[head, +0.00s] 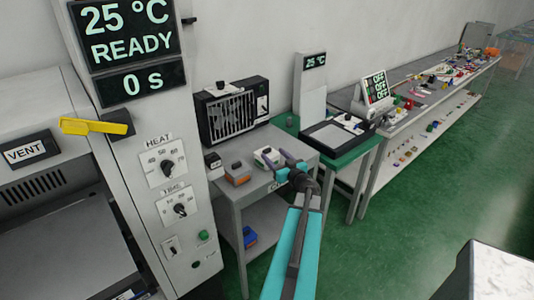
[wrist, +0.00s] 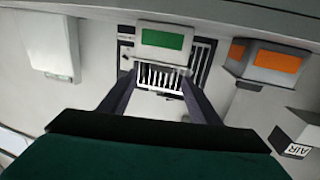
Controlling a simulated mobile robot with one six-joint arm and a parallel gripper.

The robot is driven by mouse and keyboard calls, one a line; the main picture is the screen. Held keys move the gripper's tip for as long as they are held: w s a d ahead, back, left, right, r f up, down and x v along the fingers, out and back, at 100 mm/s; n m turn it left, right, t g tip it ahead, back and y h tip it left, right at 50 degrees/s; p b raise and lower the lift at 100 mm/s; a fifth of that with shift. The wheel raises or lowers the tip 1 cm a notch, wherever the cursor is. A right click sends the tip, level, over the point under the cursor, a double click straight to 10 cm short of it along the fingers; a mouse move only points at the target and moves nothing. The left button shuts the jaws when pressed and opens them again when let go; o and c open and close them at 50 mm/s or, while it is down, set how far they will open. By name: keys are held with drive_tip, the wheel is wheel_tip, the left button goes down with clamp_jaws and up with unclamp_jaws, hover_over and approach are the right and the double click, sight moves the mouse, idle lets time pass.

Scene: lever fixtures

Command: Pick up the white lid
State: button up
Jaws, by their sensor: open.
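A small white piece with a dark knob on top (head: 267,155) sits on the grey bench top; it is the likeliest white lid, though I cannot be sure. My gripper (head: 279,167) is open and empty, close to its right side in the head view. In the wrist view a white piece with a green face (wrist: 167,42) shows just beyond and between the fingertips of my gripper (wrist: 158,74). It appears to be the same piece. I see no finger touching it.
An orange-marked grey box (head: 237,173) sits to its left and also shows in the wrist view (wrist: 265,60). A box marked AIR (wrist: 293,135) lies lower right. A dark grille unit (head: 232,110) stands behind. A green-topped table (head: 355,154) stands to the right. Green floor is clear.

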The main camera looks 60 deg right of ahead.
sight(268, 150)
drive_tip(key=shift+w+d, duration=0.35)
drive_tip(key=shift+w, duration=0.3)
drive_tip(key=shift+w, duration=0.1)
drive_tip(key=shift+p+x, duration=1.2)
drive_tip(key=shift+x, duration=1.3)
drive_tip(key=shift+f, duration=0.1)
drive_tip(key=c, duration=1.1)
